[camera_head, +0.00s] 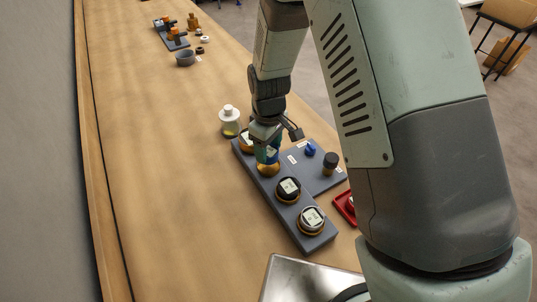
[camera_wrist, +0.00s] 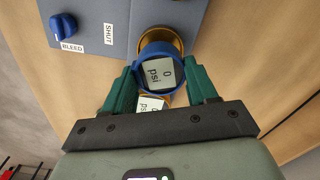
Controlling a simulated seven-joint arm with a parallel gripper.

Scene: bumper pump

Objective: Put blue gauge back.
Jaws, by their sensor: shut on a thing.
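My gripper (camera_wrist: 162,82) is shut on the blue gauge (camera_wrist: 141,59), with one green finger on each side of its rim. The gauge face reads 0 psi. A brass socket (camera_wrist: 174,38) shows partly behind the gauge in the wrist view. In the head view my gripper (camera_head: 267,152) is over the brass socket (camera_head: 268,170) on the grey manifold (camera_head: 272,192). The blue gauge is mostly hidden by the fingers there. I cannot tell whether it touches the socket.
A black gauge (camera_head: 289,187) and a silver gauge (camera_head: 312,219) sit nearer on the manifold. Another gauge (camera_head: 246,138) is behind my gripper. A blue knob (camera_head: 310,150) and a black-topped fitting (camera_head: 330,161) stand right. A bottle (camera_head: 229,122) stands left; a red tray (camera_head: 340,204) lies right.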

